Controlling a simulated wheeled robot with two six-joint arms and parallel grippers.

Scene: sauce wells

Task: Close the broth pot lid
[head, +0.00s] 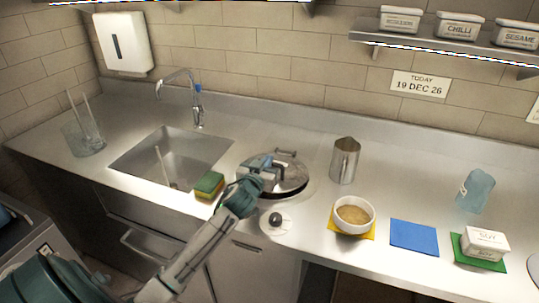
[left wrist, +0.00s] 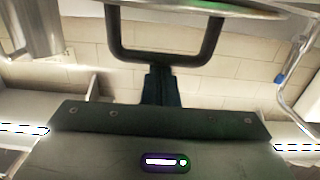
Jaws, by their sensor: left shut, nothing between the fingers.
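The broth pot lid (head: 290,180) is a round steel disc on the pot set into the counter. It looks nearly flat in the head view, but I cannot tell whether it is fully seated. A handle (head: 286,153) shows at its far side. My left gripper (head: 268,163) is shut and empty over the lid's left part, hiding some of it. In the left wrist view a dark loop handle (left wrist: 165,62) stands just beyond the shut fingers (left wrist: 160,86), under a metal rim. I cannot tell whether they touch. My right gripper is not in view.
A sponge (head: 209,186) lies left of the gripper by the sink (head: 150,180). A round knob-topped cover (head: 277,220) sits in front of the pot. A steel jug (head: 345,160) stands right of it, with a bowl (head: 354,214) nearer the front. A blue mat (head: 414,236) is empty.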

